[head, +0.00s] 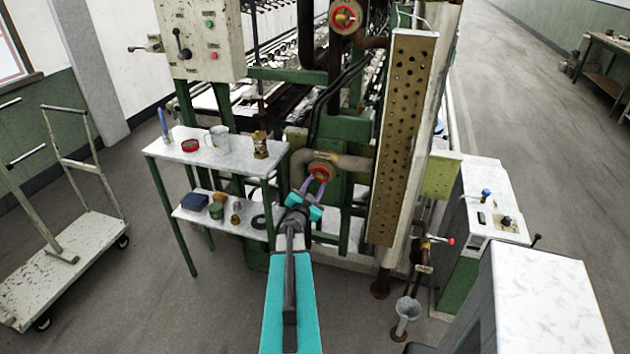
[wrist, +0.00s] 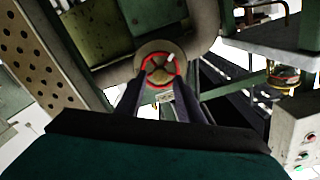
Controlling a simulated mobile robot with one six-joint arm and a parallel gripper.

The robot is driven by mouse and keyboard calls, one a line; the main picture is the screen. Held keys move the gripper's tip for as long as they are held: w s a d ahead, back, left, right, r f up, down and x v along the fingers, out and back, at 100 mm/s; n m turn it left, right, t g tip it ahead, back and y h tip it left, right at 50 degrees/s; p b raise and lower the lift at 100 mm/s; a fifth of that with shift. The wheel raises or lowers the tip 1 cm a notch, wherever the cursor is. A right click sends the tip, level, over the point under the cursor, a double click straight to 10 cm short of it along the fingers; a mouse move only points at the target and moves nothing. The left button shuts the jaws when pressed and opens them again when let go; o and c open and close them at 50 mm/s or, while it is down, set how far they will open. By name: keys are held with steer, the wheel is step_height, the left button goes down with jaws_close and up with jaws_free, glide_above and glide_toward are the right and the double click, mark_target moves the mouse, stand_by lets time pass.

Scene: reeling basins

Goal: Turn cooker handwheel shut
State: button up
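A red-rimmed handwheel (head: 321,172) sits on a rusty pipe valve in the middle of the head view. It shows face-on at the centre of the wrist view (wrist: 160,71), with a pale mark at its upper right rim. My gripper (head: 315,185) is right at this wheel, reaching from below in the head view. In the wrist view its two dark fingers (wrist: 158,84) stand apart, one at each side of the wheel's lower rim. I cannot tell whether they touch it. A second red handwheel (head: 345,16) is higher up on the machine.
A perforated brass plate (head: 403,135) stands upright right of the wheel. A small two-tier table (head: 175,150) with a mug, tins and a jar is to the left. A grey control box (head: 200,40) hangs above it. Pipes surround the valve. Open floor lies at the far right.

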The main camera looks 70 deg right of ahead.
mark_target(318, 179)
steer(key=n+p, duration=0.4)
steer(key=shift+r+n+p, duration=0.15)
steer(key=shift+n+p, duration=0.25)
steer(key=shift+n, duration=0.4)
steer(key=shift+d+f, duration=0.1)
steer(key=shift+f, duration=0.1)
steer(key=shift+w+d, duration=0.1)
steer(key=shift+d, duration=1.3)
jaws_close()
steer(key=shift+b, duration=0.45)
